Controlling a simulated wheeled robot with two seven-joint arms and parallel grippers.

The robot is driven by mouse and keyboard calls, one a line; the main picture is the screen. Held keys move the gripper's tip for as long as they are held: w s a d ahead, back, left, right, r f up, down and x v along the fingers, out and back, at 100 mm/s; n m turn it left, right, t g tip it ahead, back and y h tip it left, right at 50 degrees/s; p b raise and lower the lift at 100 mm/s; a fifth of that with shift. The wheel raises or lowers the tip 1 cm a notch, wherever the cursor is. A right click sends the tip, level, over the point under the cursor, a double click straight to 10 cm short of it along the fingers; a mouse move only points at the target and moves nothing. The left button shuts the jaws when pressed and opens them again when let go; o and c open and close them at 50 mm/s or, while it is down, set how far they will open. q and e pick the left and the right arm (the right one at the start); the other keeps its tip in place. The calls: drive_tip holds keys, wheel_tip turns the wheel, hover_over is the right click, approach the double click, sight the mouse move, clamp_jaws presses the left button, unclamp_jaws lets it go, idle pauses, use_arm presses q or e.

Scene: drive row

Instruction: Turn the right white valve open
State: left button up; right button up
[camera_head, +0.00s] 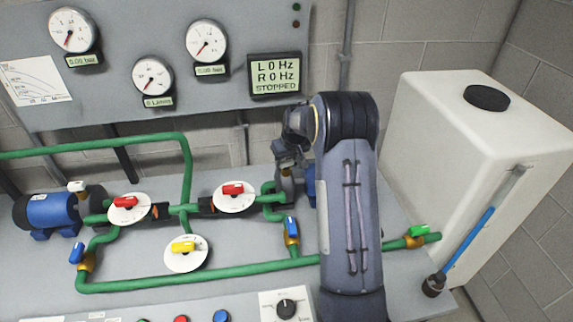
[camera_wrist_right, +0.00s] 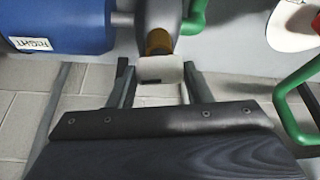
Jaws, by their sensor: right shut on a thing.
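My right gripper (camera_head: 287,165) reaches down over the pump at the right end of the green pipework. In the right wrist view its two fingers (camera_wrist_right: 160,84) stand on either side of a white valve handle (camera_wrist_right: 160,67), shut on it. The handle sits on a brass valve body (camera_wrist_right: 158,42) beside the blue pump motor labelled RIGHT (camera_wrist_right: 60,25). In the head view my gripper and arm hide this handle and most of the pump. Another white valve handle (camera_head: 77,185) shows at the left pump. My left gripper is not in view.
Red (camera_head: 233,189) and yellow (camera_head: 183,247) valve handles sit on white discs. Blue handles (camera_head: 292,227) and a green handle (camera_head: 419,230) sit on the green pipes. A white tank (camera_head: 430,150) stands right of my arm. The display (camera_head: 275,75) reads STOPPED.

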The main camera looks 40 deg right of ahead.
drive_tip(key=n+b, duration=0.1)
drive_tip(key=n+y+b, duration=0.1)
drive_tip(key=shift+d+f+n, duration=0.2)
drive_tip(key=shift+n, duration=0.2)
drive_tip(key=shift+r+n+y+b, duration=0.1)
drive_tip(key=shift+n+y+b, duration=0.3)
drive_tip(key=shift+n+b, duration=0.4)
drive_tip(key=shift+d+n+y, duration=0.1)
drive_tip(key=shift+n+y, duration=0.3)
drive_tip(key=shift+n, duration=0.6)
drive_tip(key=shift+r+n+y, duration=0.1)
drive_tip(key=shift+n+y, duration=0.2)
drive_tip(key=shift+n, duration=0.6)
drive_tip(key=shift+n+g+y, duration=0.3)
drive_tip(key=shift+n, duration=0.6)
use_arm(q)
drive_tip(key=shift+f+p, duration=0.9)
drive_tip(key=shift+p, duration=0.45)
use_arm(e)
drive_tip(key=shift+w+d+n+g+y, duration=0.1)
drive_tip(key=shift+n+g+y, duration=0.25)
drive_tip(key=shift+n, duration=0.95)
drive_tip(key=shift+w+n+g+y, duration=0.1)
drive_tip(key=shift+n+g+y, duration=0.2)
drive_tip(key=shift+n, duration=1)
drive_tip(key=o, duration=1)
